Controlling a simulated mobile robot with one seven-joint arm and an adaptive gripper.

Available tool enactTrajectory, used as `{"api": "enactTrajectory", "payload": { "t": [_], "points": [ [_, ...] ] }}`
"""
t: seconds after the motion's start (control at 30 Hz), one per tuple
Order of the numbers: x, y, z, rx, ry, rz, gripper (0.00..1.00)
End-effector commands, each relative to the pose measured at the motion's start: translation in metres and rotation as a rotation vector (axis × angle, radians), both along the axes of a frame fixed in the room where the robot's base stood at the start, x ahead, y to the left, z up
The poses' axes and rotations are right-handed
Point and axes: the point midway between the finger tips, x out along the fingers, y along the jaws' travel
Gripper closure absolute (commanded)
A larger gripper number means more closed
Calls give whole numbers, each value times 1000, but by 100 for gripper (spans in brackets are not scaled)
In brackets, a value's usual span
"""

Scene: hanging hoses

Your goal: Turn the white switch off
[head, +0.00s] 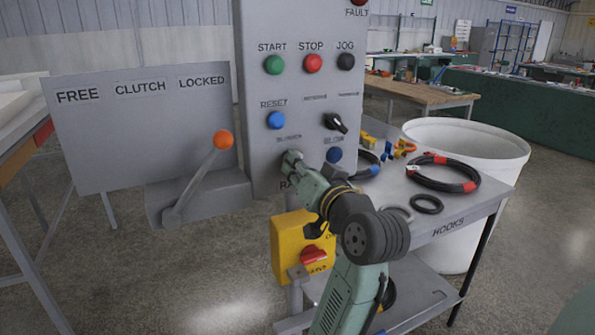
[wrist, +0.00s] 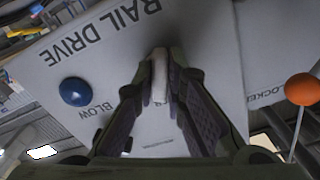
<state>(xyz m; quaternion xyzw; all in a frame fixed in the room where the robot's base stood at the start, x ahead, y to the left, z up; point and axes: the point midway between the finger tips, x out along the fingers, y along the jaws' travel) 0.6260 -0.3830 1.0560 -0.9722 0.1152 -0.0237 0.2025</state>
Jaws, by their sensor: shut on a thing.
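The white switch (wrist: 160,68) shows in the wrist view, on the grey control panel (wrist: 215,50) near the RAIL DRIVE lettering. My gripper (wrist: 160,82) has its two dark fingers on either side of the switch, shut on it. In the head view my gripper (head: 290,159) is at the lower left of the panel (head: 252,105), and it hides the switch there. Which way the switch is set cannot be told.
A blue button (wrist: 75,92) is beside my gripper in the wrist view. A lever with an orange knob (head: 223,140) stands left of the panel. A black rotary knob (head: 336,123) is up and right. A yellow box with a red knob (head: 290,239) is below.

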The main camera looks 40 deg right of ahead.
Motion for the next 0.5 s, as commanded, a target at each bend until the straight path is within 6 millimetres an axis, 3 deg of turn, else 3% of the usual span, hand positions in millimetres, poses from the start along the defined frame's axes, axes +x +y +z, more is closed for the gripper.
{"api": "enactTrajectory", "payload": {
  "t": [0.5],
  "points": [
    [-1, -1, -1, -343, 82, -1, 100]
  ]
}}
